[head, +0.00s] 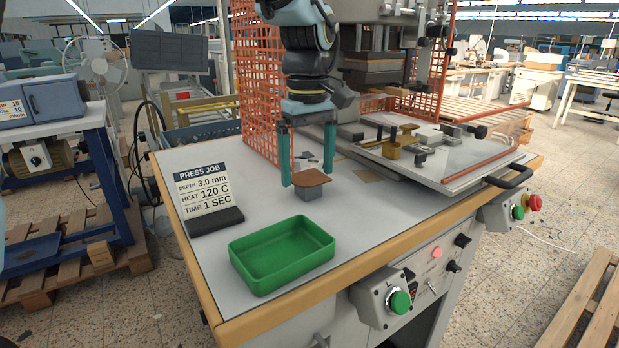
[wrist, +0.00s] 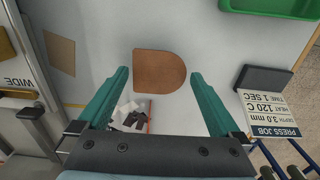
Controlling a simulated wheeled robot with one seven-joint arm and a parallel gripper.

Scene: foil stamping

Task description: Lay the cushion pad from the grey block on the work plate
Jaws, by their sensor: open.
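The cushion pad (head: 312,178) is a brown, flat piece with one rounded end. It lies on top of a small grey block (head: 309,194) on the bench; the wrist view shows the pad (wrist: 160,72) from above and the block is hidden under it. My gripper (head: 307,179) is open and points down, with one teal finger on each side of the pad. In the wrist view my gripper (wrist: 160,74) has clear gaps between its fingertips and the pad's edges. A flat grey plate (head: 462,167), seemingly the work plate, lies at the press on the right with brass-coloured and dark clamps on it.
A green tray (head: 282,268) stands at the front of the bench. A press job sign (head: 206,188) stands at the left. Small white and dark scraps (wrist: 128,116) lie near the block. An orange mesh guard (head: 258,95) and the press head (head: 375,65) rise behind.

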